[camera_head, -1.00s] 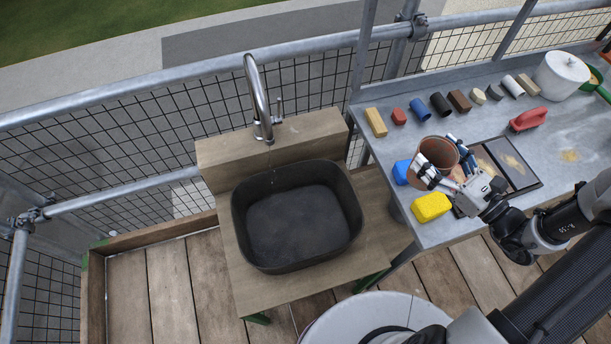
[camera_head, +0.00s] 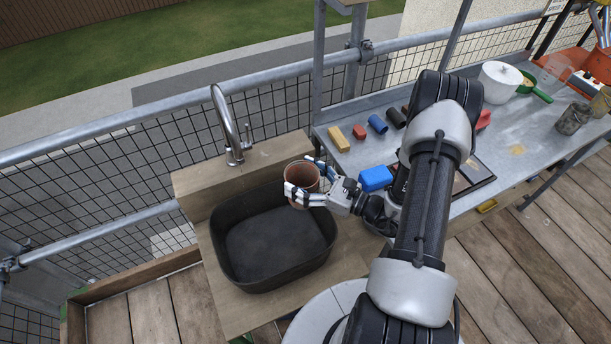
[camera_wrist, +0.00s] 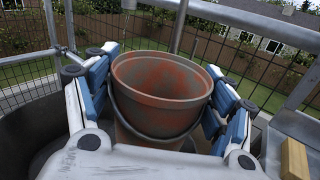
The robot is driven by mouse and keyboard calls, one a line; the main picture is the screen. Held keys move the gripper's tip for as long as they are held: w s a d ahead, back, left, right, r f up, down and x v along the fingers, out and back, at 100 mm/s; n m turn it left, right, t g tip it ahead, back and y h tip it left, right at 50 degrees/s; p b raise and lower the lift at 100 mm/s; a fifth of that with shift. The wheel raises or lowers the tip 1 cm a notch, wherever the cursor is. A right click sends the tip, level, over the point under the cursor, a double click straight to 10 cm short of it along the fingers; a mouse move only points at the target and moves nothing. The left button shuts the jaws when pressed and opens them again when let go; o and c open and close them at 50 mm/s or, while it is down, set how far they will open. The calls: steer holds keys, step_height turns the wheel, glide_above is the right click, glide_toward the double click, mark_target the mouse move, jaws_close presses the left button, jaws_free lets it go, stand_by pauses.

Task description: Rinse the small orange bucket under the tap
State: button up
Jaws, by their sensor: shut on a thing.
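The small orange bucket (camera_head: 302,176) is upright in my gripper (camera_head: 306,180), above the right rim of the dark basin. In the wrist view the bucket (camera_wrist: 160,85) fills the middle, with reddish stains on its inner wall and a thin dark handle hanging at its front. The fingers of my gripper (camera_wrist: 165,100) are shut on its two sides. The metal tap (camera_head: 226,122) stands behind the basin (camera_head: 222,262), to the left of the bucket. No water is clearly visible at the tap now.
Mesh railing (camera_head: 120,180) runs behind the sink. The basin looks empty.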

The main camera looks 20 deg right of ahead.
steer(key=w+a+f+b, duration=0.1)
steer(key=w+a+f, duration=0.1)
steer(key=w+a, duration=0.4)
steer(key=shift+a+f, duration=0.25)
steer(key=shift+a, duration=2.3)
steer(key=shift+b, duration=0.3)
steer(key=shift+w+d, duration=0.3)
steer(key=shift+w, duration=0.25)
steer(key=s+d, duration=0.4)
steer(key=d, duration=0.3)
steer(key=shift+b, duration=0.3)
steer(key=shift+s+d+r+p, duration=0.45)
steer(key=shift+d+r, duration=0.2)
steer(key=shift+d, duration=0.1)
steer(key=shift+s+d+r+p, duration=0.3)
steer(key=shift+d+r+p, duration=0.15)
steer(key=shift+d+r, duration=0.25)
steer(key=shift+s+d+r+p, duration=0.45)
steer(key=shift+d+r, duration=0.2)
steer(key=shift+d, duration=0.1)
